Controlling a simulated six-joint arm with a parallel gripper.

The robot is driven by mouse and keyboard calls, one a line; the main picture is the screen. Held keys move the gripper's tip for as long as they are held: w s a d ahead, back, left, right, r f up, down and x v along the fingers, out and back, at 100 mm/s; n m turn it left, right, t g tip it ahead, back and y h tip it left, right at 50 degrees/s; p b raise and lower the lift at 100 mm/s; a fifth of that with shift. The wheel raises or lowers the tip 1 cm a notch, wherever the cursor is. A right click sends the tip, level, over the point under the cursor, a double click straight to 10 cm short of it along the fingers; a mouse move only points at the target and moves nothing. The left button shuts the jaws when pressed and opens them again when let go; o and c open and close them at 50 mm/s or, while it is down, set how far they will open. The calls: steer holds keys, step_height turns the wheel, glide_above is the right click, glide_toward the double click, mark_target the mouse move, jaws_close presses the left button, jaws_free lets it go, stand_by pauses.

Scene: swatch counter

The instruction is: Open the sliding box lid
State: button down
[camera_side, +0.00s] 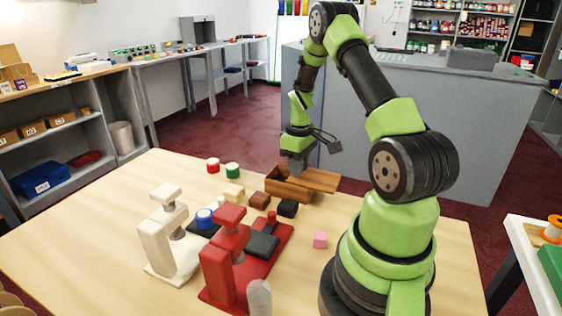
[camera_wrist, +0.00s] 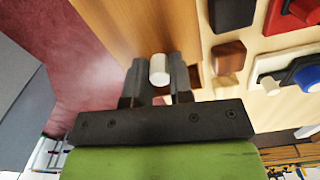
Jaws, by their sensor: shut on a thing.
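The brown wooden box (camera_side: 288,191) stands toward the far edge of the table. Its lighter wooden lid (camera_side: 322,179) sticks out past the box on the right, and a darker strip of the box shows at the left. In the wrist view the lid (camera_wrist: 120,25) runs up from the fingers, with a pale round knob (camera_wrist: 159,68) between them. My gripper (camera_side: 297,168) is low over the box, shut on this knob; it also shows in the wrist view (camera_wrist: 157,85). The fingers hide part of the lid and box.
A red press (camera_side: 228,250) and a white press (camera_side: 166,235) stand nearer.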

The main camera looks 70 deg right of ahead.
mark_target(315, 178)
steer(key=s, duration=0.4)
steer(key=shift+s, duration=0.2)
steer(key=c, duration=1)
jaws_free()
step_height(315, 178, up, 10)
steer(key=shift+f, duration=0.1)
